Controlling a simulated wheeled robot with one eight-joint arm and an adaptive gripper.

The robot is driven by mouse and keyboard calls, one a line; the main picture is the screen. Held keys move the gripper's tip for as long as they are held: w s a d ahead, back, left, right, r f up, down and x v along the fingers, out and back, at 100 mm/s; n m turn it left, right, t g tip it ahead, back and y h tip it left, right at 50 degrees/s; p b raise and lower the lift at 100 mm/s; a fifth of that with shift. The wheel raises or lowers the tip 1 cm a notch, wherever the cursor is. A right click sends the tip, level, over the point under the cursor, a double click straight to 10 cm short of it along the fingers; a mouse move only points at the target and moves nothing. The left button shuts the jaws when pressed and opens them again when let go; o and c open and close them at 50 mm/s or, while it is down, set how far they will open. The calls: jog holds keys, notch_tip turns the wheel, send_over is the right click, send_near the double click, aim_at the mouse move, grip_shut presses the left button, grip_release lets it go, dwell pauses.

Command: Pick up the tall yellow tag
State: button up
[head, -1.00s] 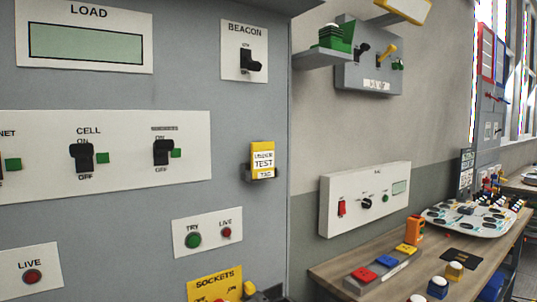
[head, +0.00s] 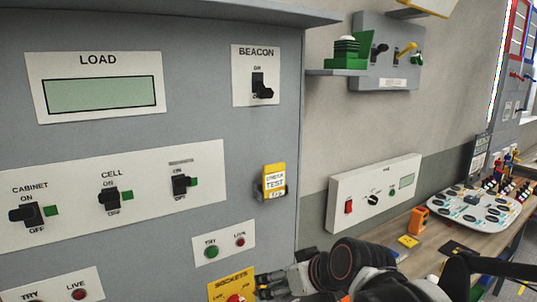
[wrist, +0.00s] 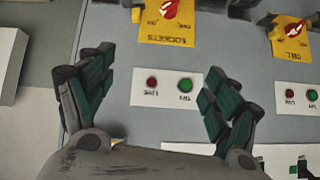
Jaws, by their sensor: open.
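The tag is not clearly visible there; my gripper's body hides much of the lower part.
The cabinet front carries black switches (head: 110,199) and a TRY/LIVE button plate (head: 224,243). A red-handled rotary switch (wrist: 170,9) sticks out from the SOCKETS plate. To the right are a shelf with a green block (head: 346,52), a white wall box (head: 372,194) and a cluttered bench (head: 432,236).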

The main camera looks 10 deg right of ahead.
jog(key=w+r+n+t+y+p, duration=0.1)
jog(key=w+r+p, duration=0.3)
jog(key=r+p, duration=0.35)
jog(key=w+r+t+p, duration=0.1)
jog(key=w+r+p, duration=0.3)
jog(key=r+p, duration=0.3)
jog(key=p, duration=0.9)
send_near(275, 172)
jog(key=shift+n+t, duration=0.3)
jog(key=shift+t, duration=0.1)
jog(key=b+x, duration=0.3)
jog(key=x, duration=0.2)
jog(key=shift+w+a+f+b, duration=0.2)
jog(key=shift+f+b, duration=0.1)
jog(key=b+x, duration=0.1)
jog(key=x, duration=0.4)
jog(key=shift+f, duration=0.25)
jog(key=shift+d+r, duration=0.1)
jog(key=c, duration=1)
